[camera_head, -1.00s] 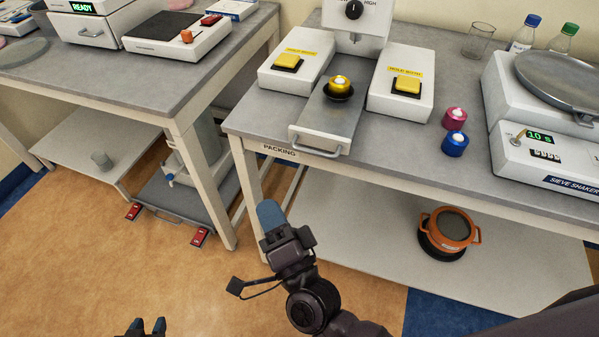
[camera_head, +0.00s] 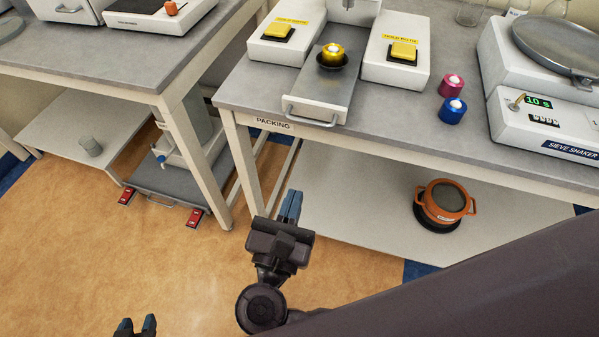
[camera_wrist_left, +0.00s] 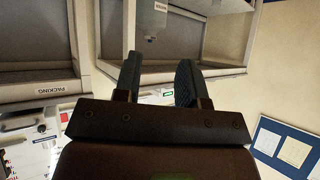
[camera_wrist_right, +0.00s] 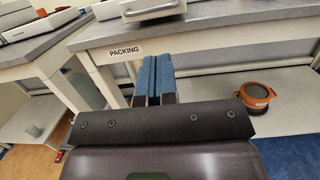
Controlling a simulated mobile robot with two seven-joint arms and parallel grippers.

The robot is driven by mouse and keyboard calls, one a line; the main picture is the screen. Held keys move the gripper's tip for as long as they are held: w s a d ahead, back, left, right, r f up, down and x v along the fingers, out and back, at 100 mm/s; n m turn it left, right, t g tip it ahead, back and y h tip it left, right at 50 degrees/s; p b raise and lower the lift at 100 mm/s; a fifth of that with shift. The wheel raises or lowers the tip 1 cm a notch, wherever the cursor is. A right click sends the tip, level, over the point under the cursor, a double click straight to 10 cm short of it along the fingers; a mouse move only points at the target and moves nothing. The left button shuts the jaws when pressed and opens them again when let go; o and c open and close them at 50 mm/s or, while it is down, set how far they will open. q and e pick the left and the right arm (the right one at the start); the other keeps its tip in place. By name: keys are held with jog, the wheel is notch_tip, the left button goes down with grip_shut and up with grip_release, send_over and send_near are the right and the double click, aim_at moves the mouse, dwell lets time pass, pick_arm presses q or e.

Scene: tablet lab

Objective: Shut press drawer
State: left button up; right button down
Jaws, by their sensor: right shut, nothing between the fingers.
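The press drawer (camera_head: 320,96) is a flat grey slide with a white front and a metal handle (camera_head: 309,115). It is pulled out toward the table's front edge. A gold cup-like piece (camera_head: 333,54) sits on it in a dark holder. The handle also shows at the top of the right wrist view (camera_wrist_right: 152,9). My right gripper (camera_head: 291,206) is shut and empty, below and in front of the drawer, apart from it. My left gripper (camera_head: 136,325) is at the bottom edge of the head view, its fingers apart and empty; the left wrist view also shows the gap (camera_wrist_left: 154,85).
Two white boxes with yellow buttons (camera_head: 404,50) flank the drawer. A pink piece (camera_head: 452,85) and a blue piece (camera_head: 453,110) stand right of it, near the sieve shaker (camera_head: 545,125). An orange pot (camera_head: 445,200) is on the lower shelf. Floor in front is clear.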

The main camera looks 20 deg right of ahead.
jog(key=p+x, duration=0.1)
jog(key=x, duration=1.2)
jog(key=shift+p, duration=0.3)
jog(key=shift+d+r, duration=0.1)
